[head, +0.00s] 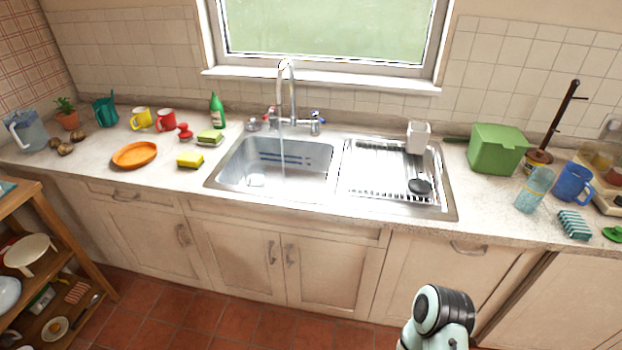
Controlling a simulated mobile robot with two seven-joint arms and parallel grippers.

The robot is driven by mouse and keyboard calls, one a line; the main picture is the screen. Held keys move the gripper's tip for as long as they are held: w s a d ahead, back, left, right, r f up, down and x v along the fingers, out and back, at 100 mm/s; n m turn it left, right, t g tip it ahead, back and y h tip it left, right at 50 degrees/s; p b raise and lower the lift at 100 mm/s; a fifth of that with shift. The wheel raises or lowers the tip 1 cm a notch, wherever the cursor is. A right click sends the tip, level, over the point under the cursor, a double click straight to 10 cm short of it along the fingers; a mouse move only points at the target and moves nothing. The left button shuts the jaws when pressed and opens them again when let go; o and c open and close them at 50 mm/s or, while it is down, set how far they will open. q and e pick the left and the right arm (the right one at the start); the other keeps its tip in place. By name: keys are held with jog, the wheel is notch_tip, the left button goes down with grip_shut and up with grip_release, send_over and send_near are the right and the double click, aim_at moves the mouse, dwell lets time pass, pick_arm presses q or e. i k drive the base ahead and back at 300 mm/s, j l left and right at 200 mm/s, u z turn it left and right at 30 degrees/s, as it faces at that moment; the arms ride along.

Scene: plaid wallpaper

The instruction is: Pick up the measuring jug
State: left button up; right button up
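A translucent blue-grey jug (28,130) with a pale handle on its left side stands upright at the far left end of the counter. It looks like the measuring jug, but I cannot make out any markings on it. A potted plant (67,115) and several brown round items (62,148) sit just right of it. Neither of my grippers is in view. Only a pale and black part of my arm shows at the bottom right, far from the jug.
A wooden shelf unit (50,225) with dishes stands on the floor at the left, below the jug. An orange plate (134,155), mugs and sponges lie between the jug and the sink (225,172). A green bin (497,152) stands right. Floor before the cabinets looks clear.

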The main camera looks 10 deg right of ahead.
aim_at(254, 172)
jog(key=i+j+z, duration=0.1)
jog(key=z, duration=0.8)
jog(key=i+j+z, duration=0.25)
jog(key=j+z, duration=0.55)
jog(key=i+j, duration=0.05)
jog(key=j, duration=0.05)
